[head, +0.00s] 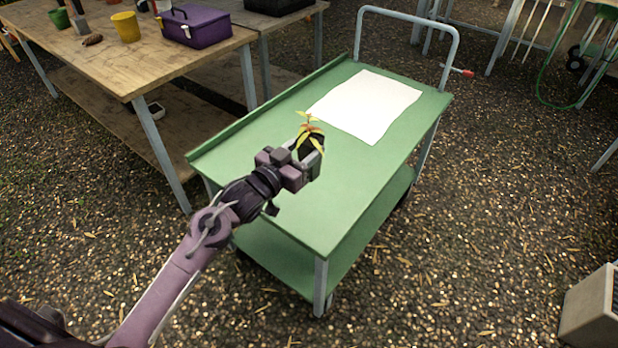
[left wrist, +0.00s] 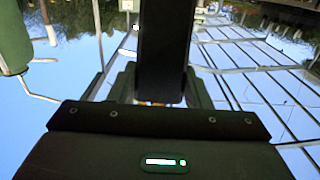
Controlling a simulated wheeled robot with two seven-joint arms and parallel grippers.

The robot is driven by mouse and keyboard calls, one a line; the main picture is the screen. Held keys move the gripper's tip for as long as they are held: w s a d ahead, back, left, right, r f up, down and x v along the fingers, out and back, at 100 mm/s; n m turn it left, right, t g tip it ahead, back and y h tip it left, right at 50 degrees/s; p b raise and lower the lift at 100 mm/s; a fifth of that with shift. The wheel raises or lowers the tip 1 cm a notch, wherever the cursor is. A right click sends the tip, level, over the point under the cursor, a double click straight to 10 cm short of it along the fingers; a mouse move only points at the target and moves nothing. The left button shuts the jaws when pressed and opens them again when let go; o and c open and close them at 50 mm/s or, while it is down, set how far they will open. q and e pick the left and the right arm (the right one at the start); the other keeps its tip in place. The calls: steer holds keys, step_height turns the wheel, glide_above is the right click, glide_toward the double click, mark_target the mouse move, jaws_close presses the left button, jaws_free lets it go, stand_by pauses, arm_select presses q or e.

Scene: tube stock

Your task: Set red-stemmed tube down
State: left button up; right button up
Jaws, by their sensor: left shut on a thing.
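A small plant with a red-orange stem and yellow-green leaves (head: 308,132) rises from my left gripper (head: 309,157) in the head view. The gripper is shut on this red-stemmed tube, whose body is mostly hidden by the jaws. They appear over the green cart top (head: 310,215), in front of the white sheet (head: 367,106); the height above the cart is hard to tell. In the left wrist view, the dark gripper body fills the lower part and hides the tube, with only a trace of orange showing. My right gripper is not in view.
The white sheet lies bare at the cart's far end, near its push handle (head: 412,20). A wooden table (head: 130,62) stands at left with a yellow pot (head: 126,27) and a purple box (head: 196,26). A pale box (head: 592,308) stands at lower right.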

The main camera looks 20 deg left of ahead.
arm_select(q)
step_height(320, 180, down, 8)
steer(key=shift+r, duration=0.1)
steer(key=shift+f+b, duration=0.3)
steer(key=shift+f, duration=1.8)
steer(key=shift+f, duration=0.1)
steer(key=o, duration=1.1)
steer(key=shift+f, duration=0.1)
steer(key=v, duration=1.2)
steer(key=shift+r, duration=0.25)
